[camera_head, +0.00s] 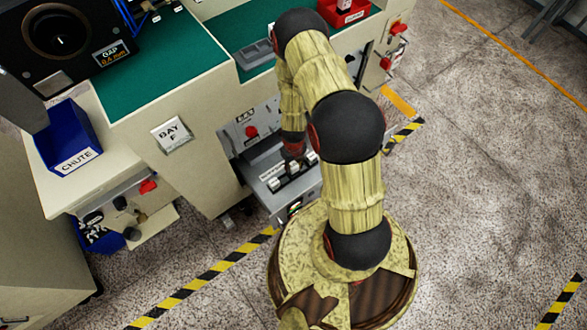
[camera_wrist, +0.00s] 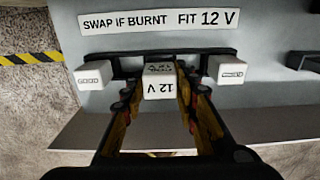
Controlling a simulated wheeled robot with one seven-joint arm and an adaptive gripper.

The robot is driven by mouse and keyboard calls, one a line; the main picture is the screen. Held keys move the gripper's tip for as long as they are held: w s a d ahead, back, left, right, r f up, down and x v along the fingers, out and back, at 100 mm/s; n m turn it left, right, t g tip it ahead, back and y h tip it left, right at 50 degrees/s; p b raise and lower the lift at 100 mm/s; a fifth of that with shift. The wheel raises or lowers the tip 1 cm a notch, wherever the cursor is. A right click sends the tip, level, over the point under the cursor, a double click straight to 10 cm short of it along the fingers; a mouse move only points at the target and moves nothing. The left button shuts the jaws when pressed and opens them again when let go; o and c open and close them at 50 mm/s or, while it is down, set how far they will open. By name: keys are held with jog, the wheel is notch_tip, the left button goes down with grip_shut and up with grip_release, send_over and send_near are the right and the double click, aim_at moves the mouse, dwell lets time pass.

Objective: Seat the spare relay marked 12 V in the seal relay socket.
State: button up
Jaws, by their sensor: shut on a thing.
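A white relay marked 12 V (camera_wrist: 159,90) sits between the two fingers of my gripper (camera_wrist: 158,78) in the wrist view. The gripper is shut on it. The print reads upside down, and its top face has dark lettering too small to read. The relay is in the gap of a black socket strip (camera_wrist: 205,52), between two other white relays. I cannot tell if it is fully down in the socket, as its underside is hidden. In the head view my gripper (camera_head: 293,148) is over the grey relay panel (camera_head: 258,160), partly hidden by my arm.
A white relay stands on the left (camera_wrist: 91,75) and another on the right (camera_wrist: 231,70), close beside the fingers. A sign (camera_wrist: 158,20) reads "SWAP IF BURNT FIT 12 V". A blue chute bin (camera_head: 68,140) and a red bin (camera_head: 345,12) stand apart. Speckled floor at right is open.

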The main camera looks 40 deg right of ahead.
aim_at(293, 169)
jog(key=shift+f+b, duration=0.6)
jog(key=shift+f, duration=0.9)
jog(key=shift+f, duration=0.2)
jog(key=o, duration=1.2)
jog(key=shift+r, duration=0.1)
jog(key=shift+c, duration=0.2)
jog(key=shift+r, duration=0.1)
